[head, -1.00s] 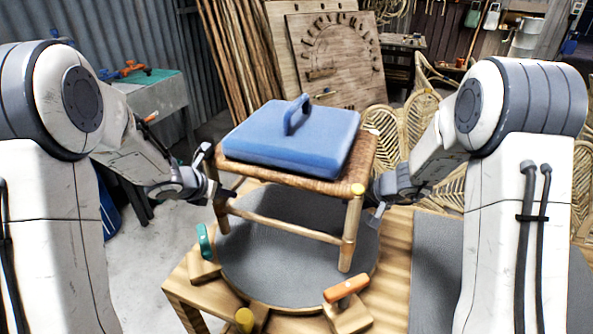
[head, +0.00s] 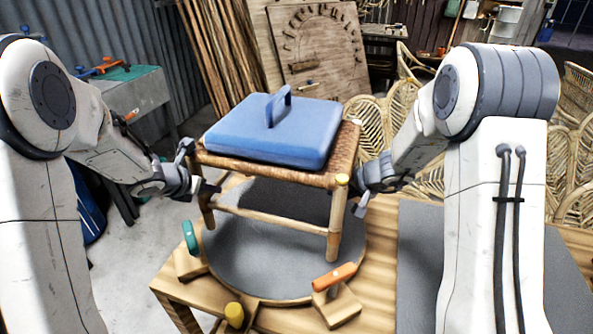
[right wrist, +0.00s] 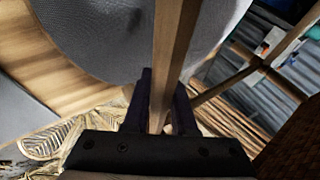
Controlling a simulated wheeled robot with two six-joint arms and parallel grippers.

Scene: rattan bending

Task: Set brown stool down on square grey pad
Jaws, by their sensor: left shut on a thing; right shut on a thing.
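The brown stool (head: 345,160) has a woven seat and wooden legs. A blue block with a handle (head: 270,130) rests on the seat. The stool is over the round grey pad (head: 245,270); I cannot tell whether its feet touch the pad. My left gripper (head: 208,191) is shut on the stool at its left side. My right gripper (head: 362,207) is shut on the stool at its right side; in the right wrist view a stool leg (right wrist: 172,60) runs between its fingers. The square grey pad (head: 418,250) lies to the right, partly hidden by my right arm, with its visible part bare.
Clamps with a teal handle (head: 190,237) and an orange handle (head: 334,277) stand at the round pad's edge. A yellow knob (head: 234,314) is at the front of the wooden table (head: 385,262). Rattan chair backs (head: 405,110) stand behind.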

